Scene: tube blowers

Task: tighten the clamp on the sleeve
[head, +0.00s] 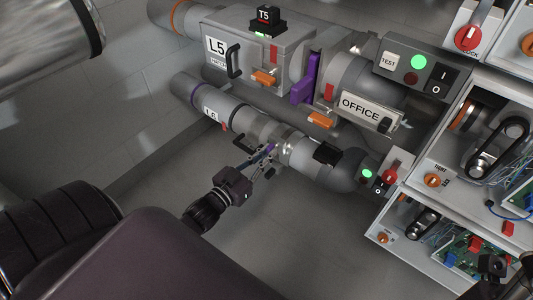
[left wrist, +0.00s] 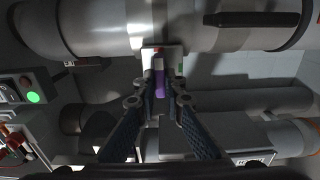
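The lower grey tube, labelled L6 (head: 211,113), runs from the upper left down to a dark end piece at the right. Around its middle is a metal clamp band (head: 290,140) on the sleeve; a band also shows in the left wrist view (left wrist: 136,25). A small purple lever (head: 264,152) stands out below the clamp. My left gripper (head: 262,166) is at this lever. In the left wrist view the purple lever (left wrist: 160,80) lies between my fingers, which look partly open around it; contact is unclear. My right gripper (head: 503,272) shows only partly, at the lower right.
Above is a larger tube with the L5 box (head: 285,52), a bigger purple lever (head: 305,80) and an OFFICE sign (head: 366,109). At the right, a switch box (head: 417,74) and open white cabinets (head: 430,240) hold belts and circuit boards. The floor below the lower tube is clear.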

